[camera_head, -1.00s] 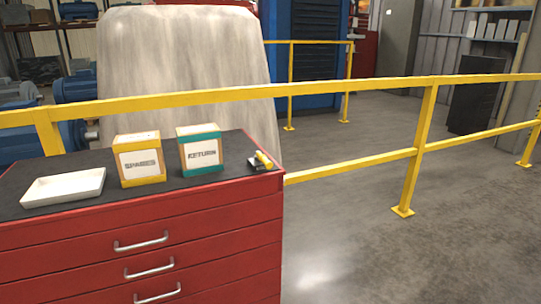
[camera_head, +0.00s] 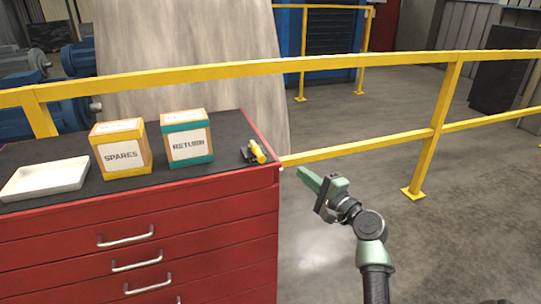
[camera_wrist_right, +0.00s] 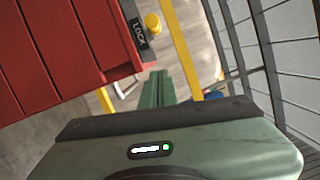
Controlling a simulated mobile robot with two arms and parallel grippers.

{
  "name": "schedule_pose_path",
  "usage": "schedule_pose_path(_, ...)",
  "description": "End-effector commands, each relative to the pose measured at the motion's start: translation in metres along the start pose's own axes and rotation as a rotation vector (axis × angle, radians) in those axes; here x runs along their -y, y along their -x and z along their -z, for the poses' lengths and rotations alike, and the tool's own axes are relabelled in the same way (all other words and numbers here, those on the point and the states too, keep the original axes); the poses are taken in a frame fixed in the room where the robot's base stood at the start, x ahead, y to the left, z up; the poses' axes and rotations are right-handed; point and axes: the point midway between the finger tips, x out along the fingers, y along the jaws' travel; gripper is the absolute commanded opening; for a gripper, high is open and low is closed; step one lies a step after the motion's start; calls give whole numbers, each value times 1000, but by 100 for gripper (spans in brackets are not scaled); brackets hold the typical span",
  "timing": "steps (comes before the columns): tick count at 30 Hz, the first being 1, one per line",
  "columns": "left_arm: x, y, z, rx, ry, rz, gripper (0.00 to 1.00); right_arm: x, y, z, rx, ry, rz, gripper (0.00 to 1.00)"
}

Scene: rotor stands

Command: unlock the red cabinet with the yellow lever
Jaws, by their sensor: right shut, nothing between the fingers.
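The red cabinet (camera_head: 180,235) stands at the left with its drawers shut. The yellow lever (camera_head: 257,151) sits on a dark mount at the right end of its top. In the wrist view the yellow lever (camera_wrist_right: 152,23) shows beside a dark plate (camera_wrist_right: 138,32) marked LOCK, at the edge of the red cabinet (camera_wrist_right: 60,50). My right gripper (camera_head: 304,174) is right of the cabinet's corner, apart from the lever, its green fingers shut and empty. Its fingers (camera_wrist_right: 158,78) point toward the lever side in the wrist view. My left gripper is out of view.
On the black cabinet top are a white tray (camera_head: 45,179), a yellow SPARES box (camera_head: 121,150) and a teal RETURN box (camera_head: 187,140). A yellow railing (camera_head: 360,62) runs close behind the cabinet. The floor (camera_head: 320,250) to the right is open.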

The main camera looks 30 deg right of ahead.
Motion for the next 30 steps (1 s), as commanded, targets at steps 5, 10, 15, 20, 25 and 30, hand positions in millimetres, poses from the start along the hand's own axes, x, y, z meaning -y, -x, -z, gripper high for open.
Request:
schedule_pose_path(5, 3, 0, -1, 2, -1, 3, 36, -1, 0, 0, 0, 2, -2, 0)
schedule_pose_path(10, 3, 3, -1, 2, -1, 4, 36, 0, -9, 0, 0, 2, -2, 0)
schedule_pose_path(15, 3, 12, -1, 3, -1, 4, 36, 2, -37, 0, 0, -1, -1, 0)
schedule_pose_path(20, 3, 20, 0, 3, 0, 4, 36, 2, -73, -1, 1, -1, -2, 0)
schedule_pose_path(25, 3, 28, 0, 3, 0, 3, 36, 1, -105, -3, 1, -1, -4, 0)
schedule_pose_path(30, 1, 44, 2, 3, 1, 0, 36, 1, -108, -29, 1, 1, -4, 0)
